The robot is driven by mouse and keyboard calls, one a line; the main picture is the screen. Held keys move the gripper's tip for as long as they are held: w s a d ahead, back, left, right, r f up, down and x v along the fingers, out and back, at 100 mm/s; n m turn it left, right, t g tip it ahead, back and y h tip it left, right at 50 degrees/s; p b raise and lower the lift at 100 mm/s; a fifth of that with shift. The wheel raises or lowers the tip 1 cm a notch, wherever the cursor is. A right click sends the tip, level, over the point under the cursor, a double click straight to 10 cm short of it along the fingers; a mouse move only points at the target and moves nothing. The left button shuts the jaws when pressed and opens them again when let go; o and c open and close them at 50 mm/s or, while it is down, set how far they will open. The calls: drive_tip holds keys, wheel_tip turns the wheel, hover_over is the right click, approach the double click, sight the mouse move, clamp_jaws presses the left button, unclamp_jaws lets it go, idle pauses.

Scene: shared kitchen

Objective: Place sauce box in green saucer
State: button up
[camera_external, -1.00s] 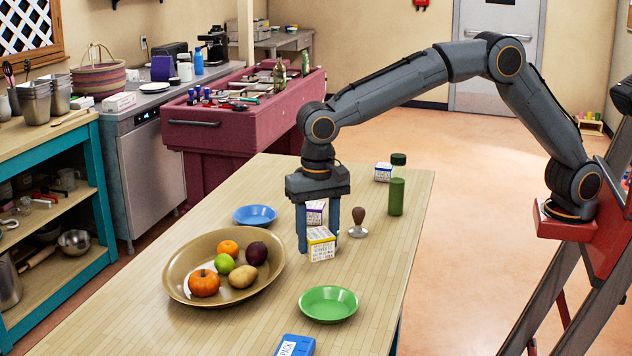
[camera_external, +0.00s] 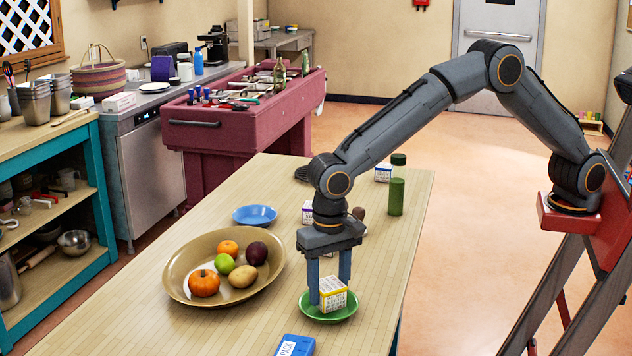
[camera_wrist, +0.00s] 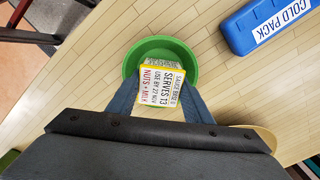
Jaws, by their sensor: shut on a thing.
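The sauce box (camera_external: 333,293) is a small white box with a yellow edge and printed text. My gripper (camera_external: 330,290) is shut on it, one blue finger on each side. The box is over the green saucer (camera_external: 318,314), within its outline; I cannot tell whether it touches the saucer's bottom. In the wrist view the box (camera_wrist: 161,88) shows its label with "SERVES 13" and "NUTS + MILK", and the green saucer (camera_wrist: 132,60) shows around its top and sides. The saucer's far part is partly hidden by the box and fingers.
A blue cold pack (camera_external: 296,345) lies near the saucer; the wrist view also shows it (camera_wrist: 270,22). A tan bowl of fruit (camera_external: 178,276) is to the left. A blue saucer (camera_external: 255,215), another box (camera_external: 307,212) and a green bottle (camera_external: 396,196) stand farther back.

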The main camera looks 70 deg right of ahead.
drive_tip(key=shift+f, duration=0.7)
drive_tip(key=shift+f, duration=0.1)
drive_tip(key=o, duration=0.9)
drive_tip(key=shift+c, duration=0.2)
